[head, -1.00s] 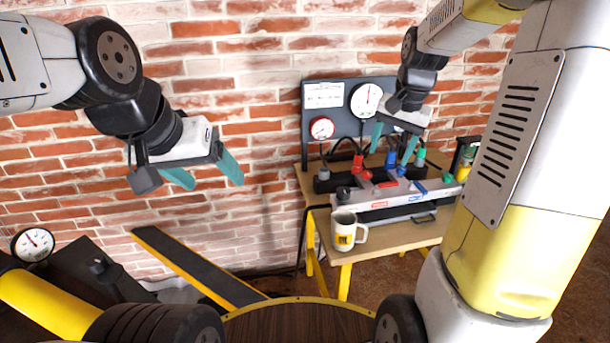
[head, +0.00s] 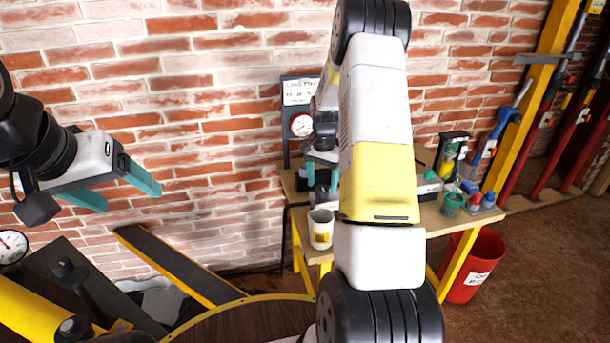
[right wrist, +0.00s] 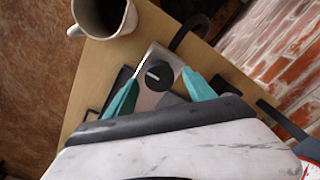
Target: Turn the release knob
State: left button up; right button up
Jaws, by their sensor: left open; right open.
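The release knob, a black round knob with a pale line (right wrist: 157,76), sits on a grey block in the right wrist view. My right gripper (right wrist: 160,82) is open, its teal fingers on either side of the knob in the picture; whether they touch it I cannot tell. In the head view my right gripper (head: 322,179) points down over the left end of the bench, and my right arm hides most of the test pump. My left gripper (head: 131,196) is open and empty in front of the brick wall, left of the bench.
A white mug (head: 320,229) stands at the bench's front edge, close to the knob; it also shows in the right wrist view (right wrist: 103,18). Bottles and a green pot (head: 452,204) stand on the wooden bench (head: 436,222) at right. A red bin (head: 476,265) stands beside it.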

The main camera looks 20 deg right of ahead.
jog(key=shift+f, duration=0.7)
jog(key=c, duration=1.4)
jog(key=shift+o, duration=0.2)
